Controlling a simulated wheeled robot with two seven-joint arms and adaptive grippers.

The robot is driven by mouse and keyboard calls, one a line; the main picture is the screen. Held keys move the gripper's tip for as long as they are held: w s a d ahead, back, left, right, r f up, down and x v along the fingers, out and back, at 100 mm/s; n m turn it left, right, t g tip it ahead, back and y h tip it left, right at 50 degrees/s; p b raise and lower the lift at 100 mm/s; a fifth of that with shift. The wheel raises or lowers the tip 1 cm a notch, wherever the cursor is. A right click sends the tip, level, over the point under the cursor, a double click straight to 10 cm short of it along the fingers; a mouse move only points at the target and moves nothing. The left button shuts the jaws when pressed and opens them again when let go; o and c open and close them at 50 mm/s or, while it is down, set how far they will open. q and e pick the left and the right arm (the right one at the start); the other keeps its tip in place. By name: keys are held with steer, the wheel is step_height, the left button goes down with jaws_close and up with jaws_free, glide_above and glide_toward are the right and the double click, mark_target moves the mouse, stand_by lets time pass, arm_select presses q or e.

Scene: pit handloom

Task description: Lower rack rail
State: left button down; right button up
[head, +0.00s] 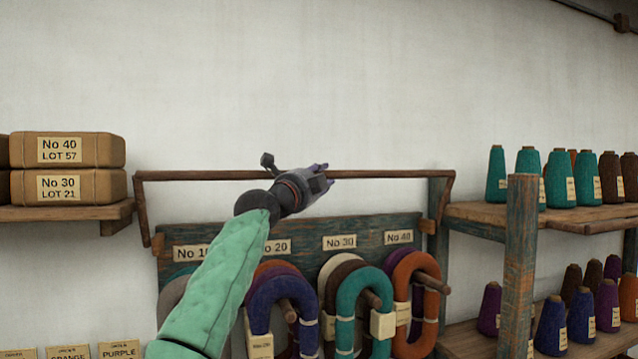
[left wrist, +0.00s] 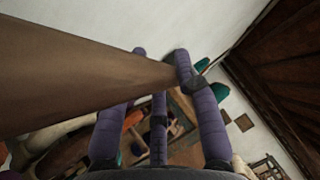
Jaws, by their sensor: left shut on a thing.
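The rack rail (head: 390,174) is a thin brown wooden bar, raised and roughly level above the yarn rack (head: 367,228). Short side arms join its ends to the rack's two sides. My left gripper (head: 322,172) is at the rail near its middle, with the arm partly hiding it. In the left wrist view the rail (left wrist: 80,72) runs in from the left and ends up between the purple fingers of my left gripper (left wrist: 165,72), which are shut on it. My right gripper is not in view.
Coloured yarn hanks (head: 362,300) hang on pegs below number labels. A left shelf (head: 70,212) holds wrapped bundles (head: 68,150). Right shelves (head: 570,215) hold yarn cones (head: 558,178), with a post (head: 518,265) in front. The wall above the rail is bare.

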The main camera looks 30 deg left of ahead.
arm_select(q)
steer(key=shift+d+f, duration=0.15)
steer(key=shift+f, duration=0.05)
stand_by(0.3)
steer(key=c, duration=1.2)
jaws_free()
steer(key=shift+o, duration=0.2)
steer(key=shift+r, duration=0.1)
steer(key=shift+s, duration=0.2)
steer(key=v, duration=1.1)
steer(key=shift+s, duration=0.25)
